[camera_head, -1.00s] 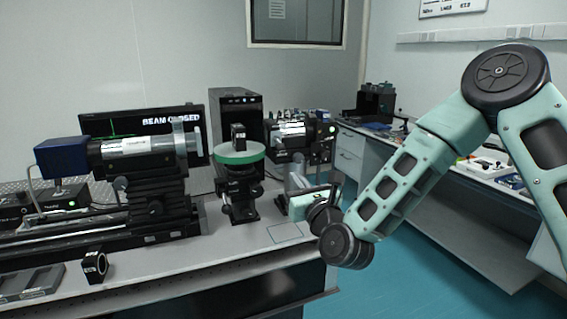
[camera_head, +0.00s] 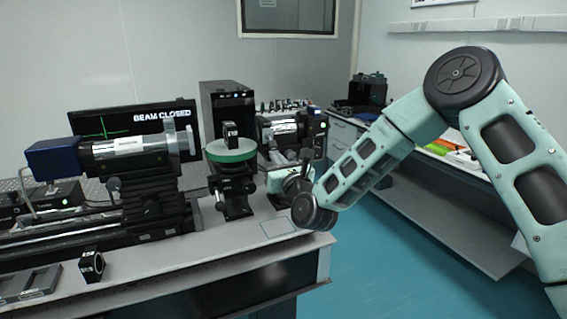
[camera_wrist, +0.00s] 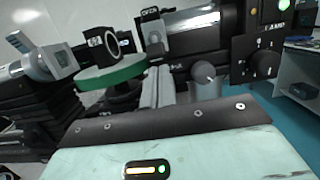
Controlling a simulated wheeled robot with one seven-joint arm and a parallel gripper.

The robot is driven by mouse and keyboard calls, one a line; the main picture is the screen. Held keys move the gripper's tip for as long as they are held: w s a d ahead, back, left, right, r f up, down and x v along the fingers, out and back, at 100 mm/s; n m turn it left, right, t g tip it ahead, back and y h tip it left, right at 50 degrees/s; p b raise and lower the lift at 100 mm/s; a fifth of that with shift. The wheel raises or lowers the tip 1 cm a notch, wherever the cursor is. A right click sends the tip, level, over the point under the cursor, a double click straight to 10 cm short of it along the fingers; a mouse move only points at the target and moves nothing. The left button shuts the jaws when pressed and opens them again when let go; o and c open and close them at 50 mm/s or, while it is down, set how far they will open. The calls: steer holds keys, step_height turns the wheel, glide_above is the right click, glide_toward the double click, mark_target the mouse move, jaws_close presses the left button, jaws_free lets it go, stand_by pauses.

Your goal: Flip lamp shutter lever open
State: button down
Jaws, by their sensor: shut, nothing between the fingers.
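The lamp (camera_head: 283,127) is a dark cylinder with a silver band, at the back right of the table. In the wrist view its body (camera_wrist: 200,22) fills the upper right, beside a black panel marked LAMP with a green light. A small grey tab (camera_wrist: 156,38), perhaps the shutter lever, stands at the lamp's left end, below a small label I cannot read surely. My gripper (camera_wrist: 158,82) is shut and empty, its fingers pointing toward the lamp's front end from below. I cannot tell if they touch anything. In the head view my wrist mostly hides the fingers.
A monitor (camera_head: 110,126) reads BEAM CLOSED. A green disc on a black mount (camera_head: 231,150) stands just left of the lamp and close to my fingers in the wrist view. A long instrument (camera_head: 130,150) fills the table's left. A black ring mount (camera_head: 91,266) stands at the front.

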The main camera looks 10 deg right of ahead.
mark_target(274, 146)
steer(key=shift+w+a+r, duration=0.1)
steer(key=shift+w+a, duration=0.05)
steer(key=shift+w, duration=0.55)
steer(key=shift+r, duration=0.1)
steer(key=shift+s+r+g+p, duration=0.15)
steer(key=shift+g+p, duration=0.25)
steer(key=shift+p, duration=0.2)
steer(key=shift+s+r+g+p, duration=0.15)
steer(key=shift+g+p, duration=0.15)
steer(key=shift+p, duration=0.2)
steer(key=r+g+p, duration=0.1)
steer(key=p, duration=0.2)
steer(key=r+g+p, duration=0.1)
steer(key=g+p, duration=0.1)
steer(key=p, duration=0.1)
steer(key=shift+s+r+h, duration=0.35)
steer(key=shift+h, duration=0.05)
steer(key=g+p, duration=0.1)
steer(key=r+g+p, duration=0.1)
steer(key=g+p, duration=0.1)
steer(key=shift+s+h, duration=0.1)
steer(key=shift+h, duration=0.2)
steer(key=shift+f, duration=0.25)
steer(key=shift+r, duration=0.15)
